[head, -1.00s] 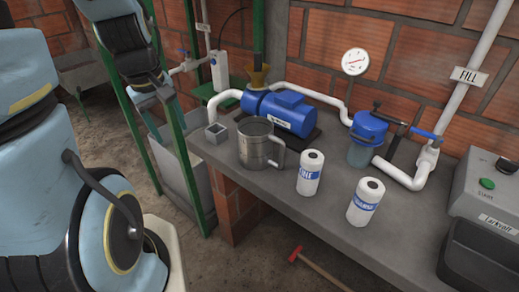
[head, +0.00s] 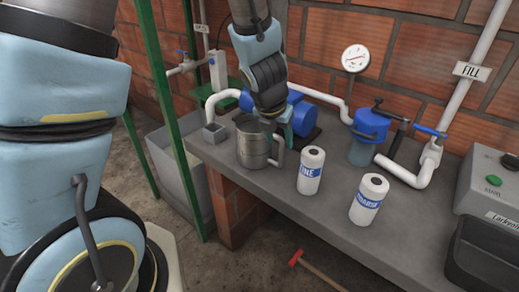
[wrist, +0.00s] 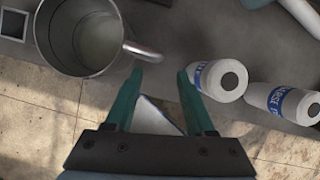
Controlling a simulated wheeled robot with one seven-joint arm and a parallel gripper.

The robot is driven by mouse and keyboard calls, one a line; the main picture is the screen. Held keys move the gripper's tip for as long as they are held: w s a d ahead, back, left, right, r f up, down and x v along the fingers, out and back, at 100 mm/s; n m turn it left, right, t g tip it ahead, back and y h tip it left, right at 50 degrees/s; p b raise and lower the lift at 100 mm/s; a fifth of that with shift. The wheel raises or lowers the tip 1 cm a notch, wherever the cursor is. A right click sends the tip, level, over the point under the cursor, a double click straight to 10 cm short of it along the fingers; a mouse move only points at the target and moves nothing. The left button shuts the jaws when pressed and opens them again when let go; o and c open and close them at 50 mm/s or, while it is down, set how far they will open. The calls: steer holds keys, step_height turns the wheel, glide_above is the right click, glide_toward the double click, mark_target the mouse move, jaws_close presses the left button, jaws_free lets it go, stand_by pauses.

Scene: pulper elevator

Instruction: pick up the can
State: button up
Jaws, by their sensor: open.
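The can is a grey metal vessel with a side handle (head: 252,147), upright near the left end of the concrete bench. In the wrist view the can (wrist: 62,38) is at upper left, open-topped, its handle pointing right. My gripper (head: 284,138) is just right of the can, partly hidden by my wrist in the head view. In the wrist view my gripper (wrist: 160,72) is open, with teal fingers spread. The left fingertip appears close to the handle's end; I cannot tell if they touch. Nothing is held between the fingertips.
Two white cylinders with blue labels (head: 311,172) (head: 368,201) stand right of my gripper on the bench (head: 300,212). A blue pump (head: 299,97) is behind my gripper. A blue-topped filter (head: 368,135) and white pipes stand further right. A small square box (head: 215,133) sits left of the can.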

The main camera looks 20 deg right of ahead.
mark_target(280, 151)
steer(key=b+x, duration=0.1)
steer(key=x, duration=0.3)
steer(key=shift+f, duration=0.15)
steer(key=shift+b+x, duration=0.6)
steer(key=shift+x, duration=1.95)
steer(key=shift+w+a, duration=0.15)
steer(key=shift+a, duration=0.05)
jaws_close()
